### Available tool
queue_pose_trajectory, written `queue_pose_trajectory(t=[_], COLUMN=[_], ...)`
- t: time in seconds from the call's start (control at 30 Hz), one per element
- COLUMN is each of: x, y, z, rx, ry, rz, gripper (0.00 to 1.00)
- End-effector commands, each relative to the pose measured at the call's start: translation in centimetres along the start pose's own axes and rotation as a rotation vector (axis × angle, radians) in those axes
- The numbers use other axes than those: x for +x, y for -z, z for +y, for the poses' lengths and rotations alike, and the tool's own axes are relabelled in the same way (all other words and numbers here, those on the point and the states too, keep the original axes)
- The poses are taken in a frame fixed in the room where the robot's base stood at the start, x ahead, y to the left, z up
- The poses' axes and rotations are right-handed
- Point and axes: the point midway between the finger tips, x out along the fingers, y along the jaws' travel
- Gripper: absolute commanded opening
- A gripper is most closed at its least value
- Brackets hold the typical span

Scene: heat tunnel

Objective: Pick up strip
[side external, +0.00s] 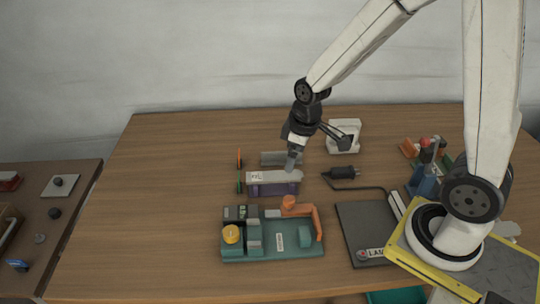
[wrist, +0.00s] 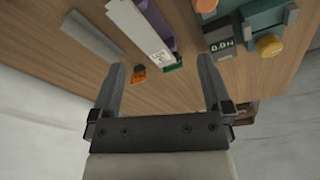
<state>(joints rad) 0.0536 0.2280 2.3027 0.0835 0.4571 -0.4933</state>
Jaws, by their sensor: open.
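My gripper (side external: 292,165) is open and points down near the right part of a long pale piece (side external: 262,177) with a white label, which sits on a purple body (side external: 276,190). A plain grey bar (side external: 281,157) lies just behind, partly hidden by my gripper. I cannot tell for sure which piece is the strip. In the wrist view, my open fingers (wrist: 160,66) have nothing gripped between them. The grey bar (wrist: 94,37) lies upper left there, and the labelled pale piece (wrist: 140,28) is at top centre. An orange piece (wrist: 138,73) and a green piece (wrist: 174,66) show between the fingers.
A green-based machine (side external: 281,246) with a yellow knob and orange arm stands in front. A black tool (side external: 342,172) with a cable lies to the right, and a dark pad (side external: 358,240) lies front right. A white device (side external: 344,135) stands behind. The table's left side is clear.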

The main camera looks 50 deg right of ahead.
Motion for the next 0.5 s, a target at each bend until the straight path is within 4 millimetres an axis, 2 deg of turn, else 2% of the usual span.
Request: queue_pose_trajectory(t=[0.23,0.5], x=[2.3,3.7], y=[3.3,4.8], z=[2.6,3.9], rx=[-0.25,-0.4], ry=[0.052,0.086], rz=[-0.027,-0.03], gripper=[1.0,1.0])
